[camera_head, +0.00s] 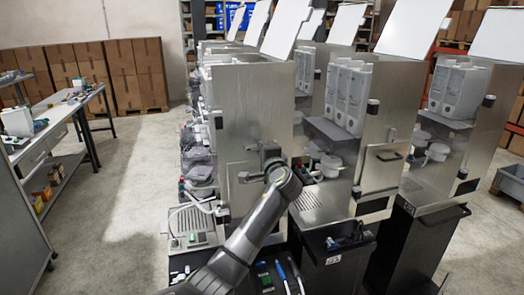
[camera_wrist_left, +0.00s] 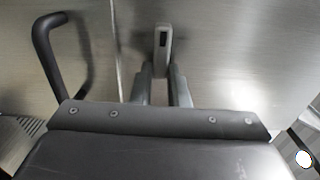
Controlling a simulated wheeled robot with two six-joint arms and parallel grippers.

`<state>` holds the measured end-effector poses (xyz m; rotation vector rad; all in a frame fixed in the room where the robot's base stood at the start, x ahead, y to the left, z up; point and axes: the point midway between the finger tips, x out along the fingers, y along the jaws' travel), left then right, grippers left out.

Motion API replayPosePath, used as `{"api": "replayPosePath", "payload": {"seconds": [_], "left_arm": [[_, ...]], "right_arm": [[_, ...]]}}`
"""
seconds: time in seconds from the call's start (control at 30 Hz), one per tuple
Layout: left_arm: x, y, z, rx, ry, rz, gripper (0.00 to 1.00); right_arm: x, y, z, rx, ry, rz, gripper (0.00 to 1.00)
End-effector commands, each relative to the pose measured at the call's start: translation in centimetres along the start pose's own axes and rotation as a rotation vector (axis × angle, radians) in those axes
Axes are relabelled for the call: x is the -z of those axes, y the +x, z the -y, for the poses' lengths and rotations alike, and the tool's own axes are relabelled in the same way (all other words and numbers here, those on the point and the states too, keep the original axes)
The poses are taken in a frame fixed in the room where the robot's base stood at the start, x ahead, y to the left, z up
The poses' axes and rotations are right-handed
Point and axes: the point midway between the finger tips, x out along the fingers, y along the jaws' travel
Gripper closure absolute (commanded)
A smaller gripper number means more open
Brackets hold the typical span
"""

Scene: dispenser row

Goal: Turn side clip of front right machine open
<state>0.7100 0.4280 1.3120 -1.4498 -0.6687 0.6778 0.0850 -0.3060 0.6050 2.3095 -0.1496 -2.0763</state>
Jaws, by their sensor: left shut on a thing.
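The side clip (camera_wrist_left: 163,42) is a small upright grey piece with a dark slot, on a brushed steel panel in the left wrist view. My left gripper (camera_wrist_left: 160,85) has its two fingers on either side of the clip's lower end and is shut on it. In the head view my left gripper (camera_head: 264,158) is at the steel side panel of the front machine (camera_head: 255,100). The clip is largely hidden there by the gripper and wrist. My right gripper is in neither view.
A dark curved handle (camera_wrist_left: 62,50) stands out left of the clip, near my gripper body. More machines (camera_head: 350,95) stand in a row to the right, with a door handle (camera_head: 387,154). A workbench (camera_head: 55,115) is at left, with open floor (camera_head: 125,200) between.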

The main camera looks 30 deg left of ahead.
Motion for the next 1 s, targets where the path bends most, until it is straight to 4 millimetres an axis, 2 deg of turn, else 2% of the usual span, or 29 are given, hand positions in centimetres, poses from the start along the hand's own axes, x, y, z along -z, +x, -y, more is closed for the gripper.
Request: {"api": "replayPosePath", "payload": {"seconds": [0.1,0.13,0.27,0.67,0.87,1.0], "left_arm": [[0.0,0.0,-0.1,-0.002,0.003,0.0,1.0],[0.0,0.0,-0.1,-0.002,0.003,0.0,0.81],[0.0,0.0,-0.1,-0.002,0.002,0.0,0.65],[0.1,-0.5,-0.2,-0.001,0.0,-0.001,0.64],[0.1,-3.1,-0.5,-0.002,-0.004,-0.002,0.64],[0.1,-6.0,-0.5,-0.002,-0.005,-0.003,0.64]], "right_arm": [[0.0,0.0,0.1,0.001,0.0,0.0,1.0],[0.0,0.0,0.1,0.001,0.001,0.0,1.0],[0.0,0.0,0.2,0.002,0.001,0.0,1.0],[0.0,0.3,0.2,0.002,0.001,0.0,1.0],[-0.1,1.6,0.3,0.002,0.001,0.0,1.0],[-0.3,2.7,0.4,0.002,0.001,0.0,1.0]]}}
